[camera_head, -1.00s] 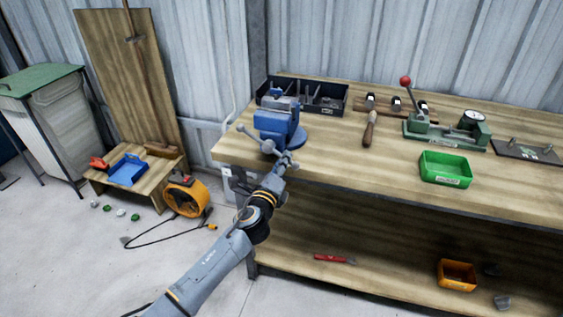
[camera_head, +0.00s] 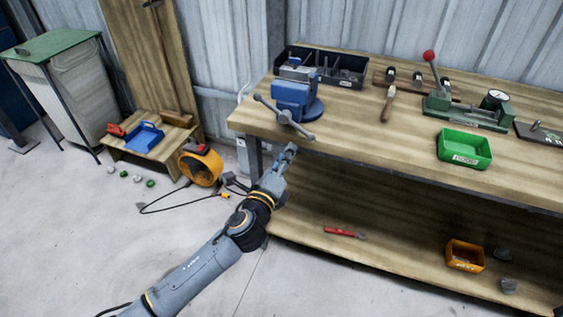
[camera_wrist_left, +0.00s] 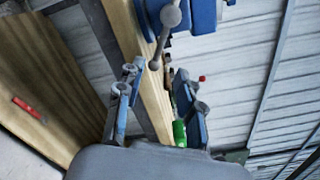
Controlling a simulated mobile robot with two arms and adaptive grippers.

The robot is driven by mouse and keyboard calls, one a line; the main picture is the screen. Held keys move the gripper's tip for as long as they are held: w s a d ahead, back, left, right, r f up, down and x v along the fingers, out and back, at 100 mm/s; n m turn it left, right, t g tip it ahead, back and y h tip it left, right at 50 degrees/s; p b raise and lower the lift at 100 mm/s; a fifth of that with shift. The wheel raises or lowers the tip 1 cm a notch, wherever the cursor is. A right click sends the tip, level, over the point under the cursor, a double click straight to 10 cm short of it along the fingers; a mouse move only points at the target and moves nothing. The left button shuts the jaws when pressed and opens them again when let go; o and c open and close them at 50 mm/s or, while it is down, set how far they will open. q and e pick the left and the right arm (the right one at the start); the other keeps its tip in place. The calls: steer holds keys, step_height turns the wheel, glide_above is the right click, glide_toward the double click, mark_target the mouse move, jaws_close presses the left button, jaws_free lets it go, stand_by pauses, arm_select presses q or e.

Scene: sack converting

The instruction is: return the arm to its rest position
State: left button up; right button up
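My left arm comes in from the bottom left of the head view. Its gripper (camera_head: 289,152) is below and in front of the workbench's near left corner, apart from the bench as far as I can see. In the left wrist view the fingers (camera_wrist_left: 158,98) are spread, with no object held between them. A blue vise (camera_head: 292,98) with a grey handle (camera_head: 283,117) is on the bench corner above the gripper. The handle also shows beyond the fingers in the left wrist view (camera_wrist_left: 161,38). My right gripper is in neither view.
The workbench edge (camera_head: 365,166) and lower shelf (camera_head: 345,256) lie right of my arm. A red-handled tool (camera_head: 342,232) and orange bin (camera_head: 465,255) are on the shelf. A green bin (camera_head: 465,148) is on top. An orange round device (camera_head: 200,166) and cable lie left; the near floor is open.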

arm_select(q)
steer(key=shift+v, duration=1)
steer(key=s+a+f+n+g+y, duration=0.15)
steer(key=a+f+n, duration=0.25)
steer(key=f, duration=0.7)
steer(key=s+a+f+n+g+y, duration=0.1)
steer(key=a+f+n+g+y, duration=0.2)
steer(key=f, duration=0.9)
steer(key=s+a+f+n+g+p, duration=0.1)
steer(key=s+a+f+n+g, duration=0.15)
steer(key=s+f, duration=0.35)
steer(key=s+a+f+n+g, duration=0.1)
steer(key=s+a+f+n, duration=0.3)
steer(key=f, duration=0.5)
steer(key=s+a+f+n+g, duration=0.2)
steer(key=s+f+n, duration=0.2)
steer(key=s, duration=0.9)
steer(key=s+a+f+n+g+p, duration=0.1)
steer(key=s+a+f+n+g, duration=0.2)
steer(key=s+f, duration=0.4)
steer(key=s+a+f+n+g+y, duration=0.1)
steer(key=s+f, duration=0.5)
steer(key=s, duration=1.3)
steer(key=a+n+g, duration=0.1)
steer(key=n+g, duration=0.1)
steer(key=n, duration=0.1)
steer(key=shift+a+f+n, duration=0.25)
steer(key=shift+f+n, duration=0.1)
